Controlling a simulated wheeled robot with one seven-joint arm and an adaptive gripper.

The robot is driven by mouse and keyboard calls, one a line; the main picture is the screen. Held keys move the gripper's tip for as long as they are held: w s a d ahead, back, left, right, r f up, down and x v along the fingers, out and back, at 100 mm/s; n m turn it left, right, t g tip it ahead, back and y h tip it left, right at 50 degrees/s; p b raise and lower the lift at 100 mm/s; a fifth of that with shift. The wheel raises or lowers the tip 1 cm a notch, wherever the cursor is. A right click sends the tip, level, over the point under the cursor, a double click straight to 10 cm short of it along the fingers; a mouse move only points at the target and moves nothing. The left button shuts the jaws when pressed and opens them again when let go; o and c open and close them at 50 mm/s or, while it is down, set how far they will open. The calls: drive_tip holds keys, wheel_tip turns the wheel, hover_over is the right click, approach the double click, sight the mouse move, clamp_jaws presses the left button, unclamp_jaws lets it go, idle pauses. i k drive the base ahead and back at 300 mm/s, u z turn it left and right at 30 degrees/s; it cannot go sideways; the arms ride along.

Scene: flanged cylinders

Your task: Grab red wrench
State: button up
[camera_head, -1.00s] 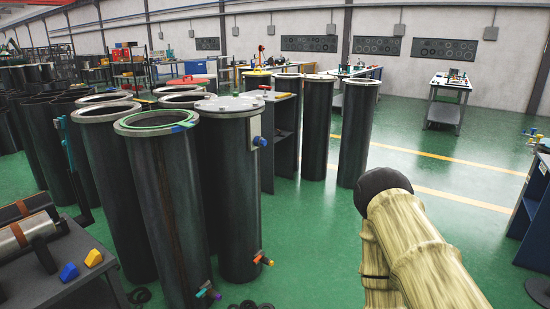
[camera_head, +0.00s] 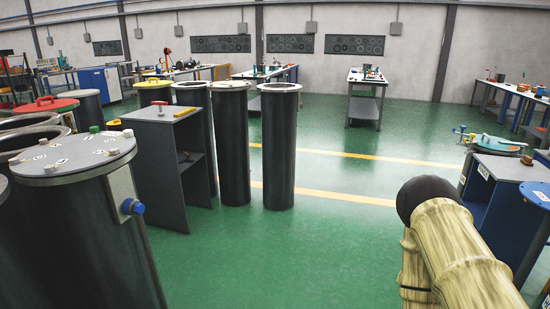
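I cannot make out a red wrench in this view. Small tools on the far benches are too small to tell apart. My arm (camera_head: 455,250), in a pale wood-patterned cover with a dark round end, shows at the lower right. My gripper itself does not show.
Flanged black cylinders stand at the left (camera_head: 80,230) and centre (camera_head: 278,150), beside a dark shelf cabinet (camera_head: 170,160). A blue cabinet (camera_head: 500,190) stands close behind my arm at the right. Benches (camera_head: 366,95) line the back. Green floor (camera_head: 300,260) is clear in the middle.

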sight(160, 115)
drive_tip(key=z, duration=0.1)
drive_tip(key=i, duration=1.65)
drive_tip(key=u, duration=0.4)
drive_tip(key=i, duration=1.75)
drive_tip(key=u, duration=1.2)
drive_tip(key=i, duration=1.3)
drive_tip(key=u, duration=0.45)
